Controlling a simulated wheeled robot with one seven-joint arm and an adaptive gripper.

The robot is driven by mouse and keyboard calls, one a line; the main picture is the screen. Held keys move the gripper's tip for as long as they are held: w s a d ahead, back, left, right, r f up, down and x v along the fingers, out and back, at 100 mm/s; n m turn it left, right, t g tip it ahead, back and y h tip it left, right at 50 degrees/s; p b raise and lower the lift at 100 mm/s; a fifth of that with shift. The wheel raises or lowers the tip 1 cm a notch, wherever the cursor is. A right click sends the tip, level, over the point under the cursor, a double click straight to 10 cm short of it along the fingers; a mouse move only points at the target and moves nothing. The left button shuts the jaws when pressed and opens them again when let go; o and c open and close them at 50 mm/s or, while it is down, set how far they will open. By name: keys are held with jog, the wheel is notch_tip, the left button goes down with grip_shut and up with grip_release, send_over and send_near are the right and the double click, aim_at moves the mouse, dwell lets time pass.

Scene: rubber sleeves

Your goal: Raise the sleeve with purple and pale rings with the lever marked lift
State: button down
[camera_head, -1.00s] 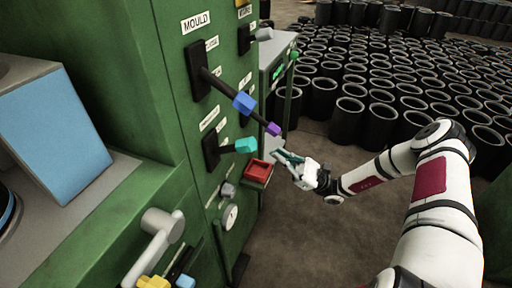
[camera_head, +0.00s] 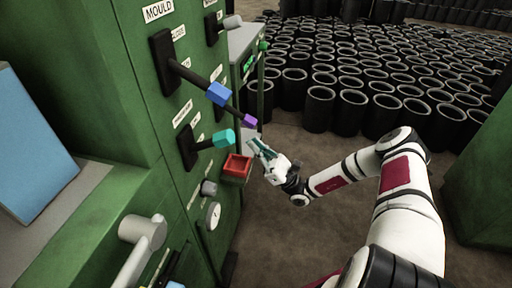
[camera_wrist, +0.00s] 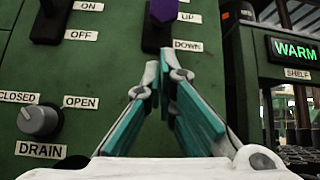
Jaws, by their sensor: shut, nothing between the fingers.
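My gripper (camera_head: 256,146) is shut and empty, in front of the green panel, just below and right of a purple-knobbed lever (camera_head: 249,120). In the wrist view its fingers (camera_wrist: 160,80) meet below that lever's purple knob (camera_wrist: 163,10), apart from it as far as I can tell. Labels UP (camera_wrist: 189,17) and DOWN (camera_wrist: 187,45) stand beside this lever. Its name label is out of the wrist view, and I cannot read the word lift anywhere. No sleeve with purple and pale rings can be made out in either view.
Levers with a blue knob (camera_head: 219,94) and a teal knob (camera_head: 223,138) stick out from the panel. A red tray (camera_head: 237,168) sits left of my gripper. A DRAIN knob (camera_wrist: 40,120) and a lit WARM sign (camera_wrist: 295,49) flank it. Many black sleeves (camera_head: 320,108) stand behind.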

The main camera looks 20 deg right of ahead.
aim_at(237, 114)
jog(key=b+x, duration=0.1)
jog(key=x, duration=0.6)
